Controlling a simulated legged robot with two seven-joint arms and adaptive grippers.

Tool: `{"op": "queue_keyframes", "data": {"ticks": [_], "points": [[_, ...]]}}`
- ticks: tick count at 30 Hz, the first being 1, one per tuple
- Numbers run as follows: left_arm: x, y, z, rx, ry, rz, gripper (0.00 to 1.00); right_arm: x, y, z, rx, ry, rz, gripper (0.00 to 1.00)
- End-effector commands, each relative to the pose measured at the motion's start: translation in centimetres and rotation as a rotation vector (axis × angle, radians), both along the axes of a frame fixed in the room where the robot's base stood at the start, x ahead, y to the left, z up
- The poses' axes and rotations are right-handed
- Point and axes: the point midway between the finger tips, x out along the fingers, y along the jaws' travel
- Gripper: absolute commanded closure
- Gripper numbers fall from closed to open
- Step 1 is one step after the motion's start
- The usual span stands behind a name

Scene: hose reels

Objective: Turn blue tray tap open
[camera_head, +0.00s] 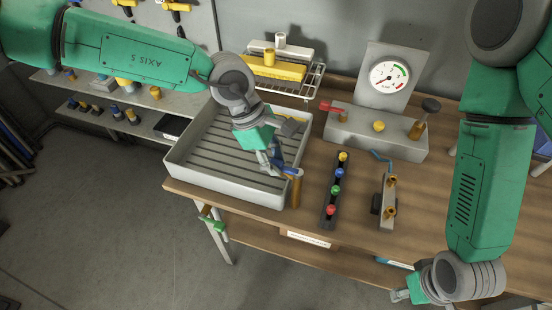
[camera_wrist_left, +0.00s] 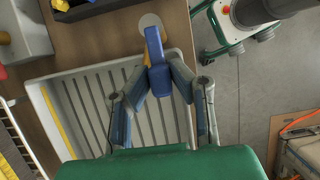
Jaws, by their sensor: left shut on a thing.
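The blue tray tap (camera_head: 291,171) has a blue lever on a brass post (camera_head: 296,190) at the front right corner of the grey ribbed tray (camera_head: 180,165). My left gripper (camera_head: 277,162) is at the lever, over the tray's right side. In the left wrist view the blue lever (camera_wrist_left: 154,45) lies between the two fingertips of my left gripper (camera_wrist_left: 159,83), which are shut on it. The lever's gripped end is partly hidden by the fingers. My right gripper (camera_head: 398,296) hangs low at the bottom right, away from the tap; its fingers are too small to read.
A black strip of coloured knobs (camera_head: 336,190) and a small brass-fitted manifold (camera_head: 387,205) stand right of the tap. A gauge block (camera_head: 375,130) stands behind them. A wire rack (camera_head: 285,75) with a yellow brush is behind the tray.

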Motion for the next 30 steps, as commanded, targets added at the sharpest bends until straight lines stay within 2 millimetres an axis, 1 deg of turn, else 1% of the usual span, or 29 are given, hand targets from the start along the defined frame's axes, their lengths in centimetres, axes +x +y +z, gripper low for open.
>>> {"op": "queue_keyframes", "data": {"ticks": [8, 12, 16, 20, 23, 30], "points": [[-0.5, 0.1, 0.3, -0.003, -0.002, 0.108, 1.00, 0.0, 0.0, 0.8, 0.000, 0.000, 0.000, 0.60], [-1.0, 0.2, 0.3, -0.004, -0.003, 0.215, 1.00, 0.0, 0.0, 1.2, 0.000, 0.000, 0.000, 0.60], [-1.6, 0.1, 0.2, -0.004, -0.006, 0.329, 1.00, 0.0, 0.0, 1.1, 0.000, 0.000, 0.000, 0.60], [-2.2, 0.1, 0.0, -0.004, -0.008, 0.450, 1.00, 0.0, 0.0, 0.3, 0.000, 0.000, 0.000, 0.60], [-2.6, -0.1, -0.1, -0.005, -0.009, 0.544, 1.00, 0.0, 0.0, -0.7, 0.000, 0.000, 0.000, 0.60], [-3.7, -0.5, -0.2, -0.007, -0.009, 0.774, 1.00, 0.0, 0.0, -3.6, 0.000, 0.000, 0.000, 0.60]]}}
